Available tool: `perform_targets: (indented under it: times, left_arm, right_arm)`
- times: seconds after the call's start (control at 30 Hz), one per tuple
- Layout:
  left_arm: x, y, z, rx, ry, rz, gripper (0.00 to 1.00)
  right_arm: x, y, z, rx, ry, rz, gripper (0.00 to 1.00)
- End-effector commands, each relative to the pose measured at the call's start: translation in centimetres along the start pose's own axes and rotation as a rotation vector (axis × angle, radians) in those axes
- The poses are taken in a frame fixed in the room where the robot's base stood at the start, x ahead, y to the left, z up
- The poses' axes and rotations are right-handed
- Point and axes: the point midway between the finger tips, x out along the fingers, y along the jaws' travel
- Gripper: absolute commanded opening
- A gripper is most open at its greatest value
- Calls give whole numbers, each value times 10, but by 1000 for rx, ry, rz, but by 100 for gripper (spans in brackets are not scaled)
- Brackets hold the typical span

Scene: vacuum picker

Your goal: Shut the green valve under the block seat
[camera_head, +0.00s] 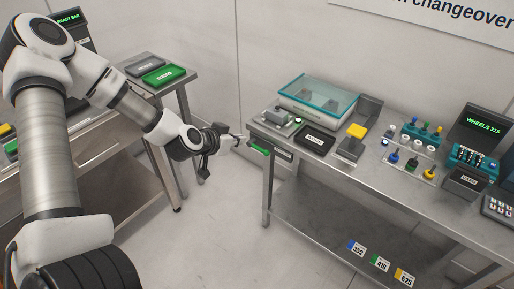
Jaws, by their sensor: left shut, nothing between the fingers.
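A small green lever (260,150), which looks like the green valve, sits at the left front corner of the right-hand bench, just under its top edge. Above it, on the bench top, is a grey fixture (277,117) with a small round knob; I cannot tell for sure that it is the block seat. My left gripper (241,140) is shut and empty, just left of the green lever and close to the bench corner. Whether its fingertips touch the lever is too small to tell. My right gripper is not in view.
Another bench (150,84) at the left holds a green tray (164,75). Open floor (215,215) lies between the benches.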

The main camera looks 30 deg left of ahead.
Motion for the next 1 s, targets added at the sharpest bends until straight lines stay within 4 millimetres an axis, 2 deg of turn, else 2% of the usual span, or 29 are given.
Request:
perform_targets:
  times: [0.1, 0.23, 0.47, 0.5, 0.7, 1.0]
  left_arm:
    - [23, 1, 6, 10, -2, 0, 0]
    - [50, 2, 6, 11, -3, 1, 0]
    - [99, 2, 4, 8, -3, 2, 0]
    - [103, 1, 11, 5, -5, 2, 0]
    - [119, 1, 28, 3, -3, 3, 0]
    - [121, 1, 29, 1, -1, 2, 0]
  right_arm:
    - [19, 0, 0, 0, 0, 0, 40]
    - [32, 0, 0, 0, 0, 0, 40]
    - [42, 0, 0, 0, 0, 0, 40]
    - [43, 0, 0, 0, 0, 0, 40]
    - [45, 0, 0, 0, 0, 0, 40]
    - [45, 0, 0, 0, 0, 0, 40]
